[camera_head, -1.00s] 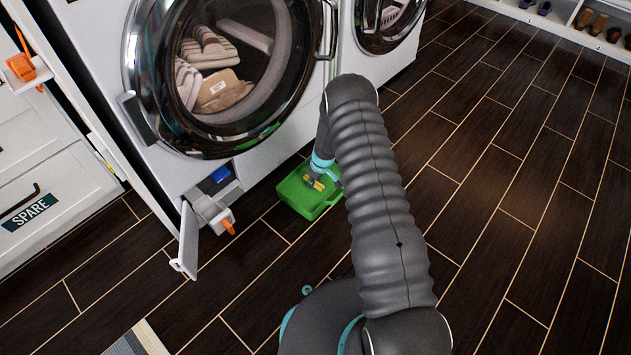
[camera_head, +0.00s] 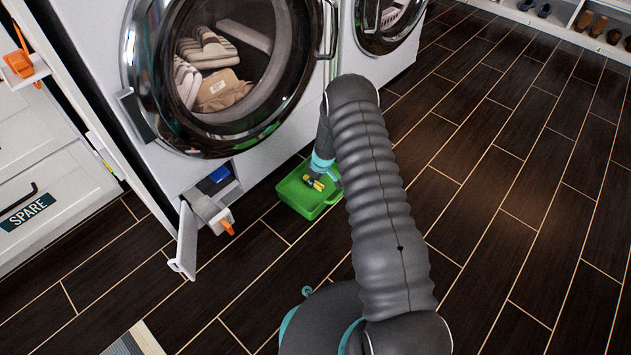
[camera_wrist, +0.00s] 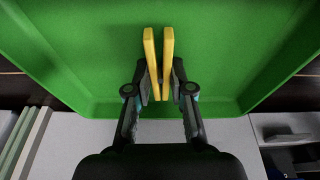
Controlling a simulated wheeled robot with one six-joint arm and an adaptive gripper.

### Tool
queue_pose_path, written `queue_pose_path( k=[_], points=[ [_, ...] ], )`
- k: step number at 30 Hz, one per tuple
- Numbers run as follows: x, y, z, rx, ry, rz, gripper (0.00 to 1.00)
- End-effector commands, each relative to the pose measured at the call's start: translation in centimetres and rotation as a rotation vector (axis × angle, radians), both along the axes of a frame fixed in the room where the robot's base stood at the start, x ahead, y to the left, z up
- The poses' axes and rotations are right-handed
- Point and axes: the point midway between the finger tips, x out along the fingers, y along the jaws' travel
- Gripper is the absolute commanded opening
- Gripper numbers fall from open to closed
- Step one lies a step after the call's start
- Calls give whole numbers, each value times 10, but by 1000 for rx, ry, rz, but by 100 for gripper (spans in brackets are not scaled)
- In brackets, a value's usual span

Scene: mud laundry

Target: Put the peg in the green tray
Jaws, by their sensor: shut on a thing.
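The green tray (camera_head: 305,199) stands on the dark floor in front of the washing machines, and its inside fills most of the wrist view (camera_wrist: 70,45). My gripper (camera_head: 321,176) is over the tray and points down into it. In the wrist view my gripper (camera_wrist: 159,88) is shut on the yellow peg (camera_wrist: 149,55), whose two prongs stick out past the fingertips over the tray floor. The peg is a small yellow spot in the head view (camera_head: 315,184). I cannot tell whether it touches the tray floor. My arm hides the tray's right side.
A front-loading washer (camera_head: 130,60) stands behind the tray, with a small open flap (camera_head: 187,240) low on its front and an orange-tipped part (camera_head: 226,227) there. A second machine (camera_head: 385,65) is beside it. Open floor (camera_head: 510,200) lies to the right. Shoes sit on a far shelf.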

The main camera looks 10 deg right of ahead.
Motion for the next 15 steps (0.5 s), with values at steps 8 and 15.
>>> queue_pose_path(
  k=[8,15],
  points=[
    [-8,-1,-16,-3,14,-2,45],
    [-9,-1,-16,-1,19,-2,45]
  ],
)
